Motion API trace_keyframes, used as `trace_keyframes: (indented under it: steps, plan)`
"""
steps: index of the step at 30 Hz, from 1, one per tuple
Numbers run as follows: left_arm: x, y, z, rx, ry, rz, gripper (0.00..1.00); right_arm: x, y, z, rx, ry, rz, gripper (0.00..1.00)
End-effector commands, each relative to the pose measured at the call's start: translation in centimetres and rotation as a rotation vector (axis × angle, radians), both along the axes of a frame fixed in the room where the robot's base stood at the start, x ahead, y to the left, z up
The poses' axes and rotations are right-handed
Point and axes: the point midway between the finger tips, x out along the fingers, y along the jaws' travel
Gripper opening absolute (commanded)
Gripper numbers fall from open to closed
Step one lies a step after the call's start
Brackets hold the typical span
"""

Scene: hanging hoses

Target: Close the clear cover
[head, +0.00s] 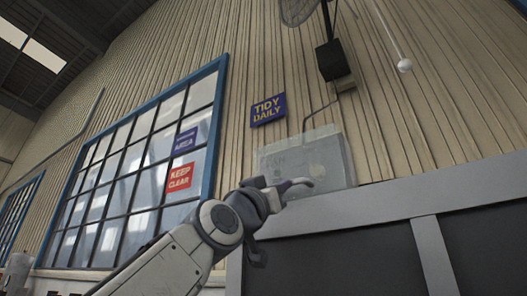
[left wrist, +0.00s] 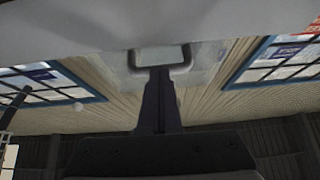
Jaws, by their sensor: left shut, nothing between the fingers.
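The clear cover (head: 322,160) is a see-through, box-like pane on the ribbed wall in the head view, just above a grey ledge. Faint lettering shows on it. My left gripper (head: 295,186) is in front of its lower left part, fingers shut and empty. In the left wrist view the shut fingers (left wrist: 158,95) point at a grey loop-shaped piece (left wrist: 160,67), with the see-through pane (left wrist: 205,62) behind it. I cannot tell whether the fingers touch the cover. What lies behind the cover is unclear. My right gripper is in neither view.
A blue-framed window (head: 140,160) with signs is on the left. A blue "TIDY DAILY" sign (head: 268,110) and a dark box (head: 330,60) are above the cover. The grey ledge (head: 400,196) runs below it. A white ball (head: 405,65) hangs on a cord at upper right.

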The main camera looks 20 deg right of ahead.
Motion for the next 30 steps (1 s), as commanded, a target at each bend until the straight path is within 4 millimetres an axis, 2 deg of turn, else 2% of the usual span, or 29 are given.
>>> trace_keyframes:
  steps: [14, 17, 23, 25, 30]
  plan:
    - [0.4, -0.5, -0.5, 0.009, 0.008, -0.001, 0.0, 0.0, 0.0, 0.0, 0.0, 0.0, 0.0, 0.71]
    - [0.1, 0.0, -0.4, 0.009, 0.007, -0.002, 0.0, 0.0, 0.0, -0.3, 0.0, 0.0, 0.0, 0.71]
    - [-1.8, 2.4, 0.5, 0.0, -0.001, -0.008, 0.0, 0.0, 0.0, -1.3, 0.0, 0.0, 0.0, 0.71]
    - [-2.1, 2.7, -1.1, 0.001, 0.002, -0.011, 0.0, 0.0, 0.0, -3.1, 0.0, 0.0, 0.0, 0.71]
    - [-2.8, 4.1, -3.4, 0.0, 0.0, -0.005, 0.0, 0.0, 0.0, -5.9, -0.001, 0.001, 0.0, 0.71]
